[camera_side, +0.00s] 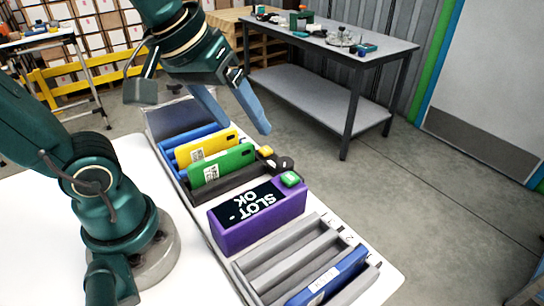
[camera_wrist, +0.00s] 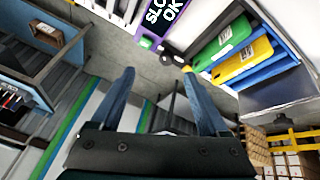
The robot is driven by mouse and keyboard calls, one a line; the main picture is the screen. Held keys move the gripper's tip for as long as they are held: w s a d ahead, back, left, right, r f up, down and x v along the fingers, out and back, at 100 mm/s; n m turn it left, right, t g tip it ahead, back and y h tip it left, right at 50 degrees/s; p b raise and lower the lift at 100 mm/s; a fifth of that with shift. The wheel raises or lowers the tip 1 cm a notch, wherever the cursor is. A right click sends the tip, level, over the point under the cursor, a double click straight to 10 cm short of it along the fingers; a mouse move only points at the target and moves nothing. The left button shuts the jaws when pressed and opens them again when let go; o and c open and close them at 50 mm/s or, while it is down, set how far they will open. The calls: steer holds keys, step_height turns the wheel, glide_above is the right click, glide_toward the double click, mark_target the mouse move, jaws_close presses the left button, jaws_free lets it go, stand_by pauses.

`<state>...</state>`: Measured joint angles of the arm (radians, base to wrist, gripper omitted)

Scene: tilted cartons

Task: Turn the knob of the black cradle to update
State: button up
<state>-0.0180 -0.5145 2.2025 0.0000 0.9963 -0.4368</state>
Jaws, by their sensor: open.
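The black cradle (camera_side: 228,187) lies between a green cartridge (camera_side: 222,166) and a purple box (camera_side: 258,217) in the side view. Its dark knob (camera_side: 285,163) is at the far end, beside a yellow button (camera_side: 265,151). The knob (camera_wrist: 166,49) and yellow button (camera_wrist: 186,68) also show in the wrist view. My gripper (camera_side: 243,125) is open and empty, in the air above and behind the cartridges, apart from the knob. In the wrist view, its fingers (camera_wrist: 158,72) point toward the knob. The purple box's screen reads "SLOT- OK". I cannot tell whether the green cartridge sits in the cradle.
A yellow cartridge (camera_side: 203,148) stands in a blue holder (camera_side: 172,160). A grey slotted rack (camera_side: 282,262) holds a blue cartridge (camera_side: 328,277) at the front. The purple box has a green button (camera_side: 290,179). A workbench (camera_side: 342,48) stands in the background.

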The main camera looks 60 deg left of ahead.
steer(key=w+a+n+g, duration=0.1)
steer(key=w+n+g, duration=0.1)
steer(key=w+n, duration=0.3)
steer(key=n+g, duration=0.2)
steer(key=g, duration=0.1)
glide_above(285, 162)
step_height(285, 162, down, 10)
steer(key=shift+w+d+f, duration=0.1)
steer(key=shift+f, duration=2.85)
jaws_close()
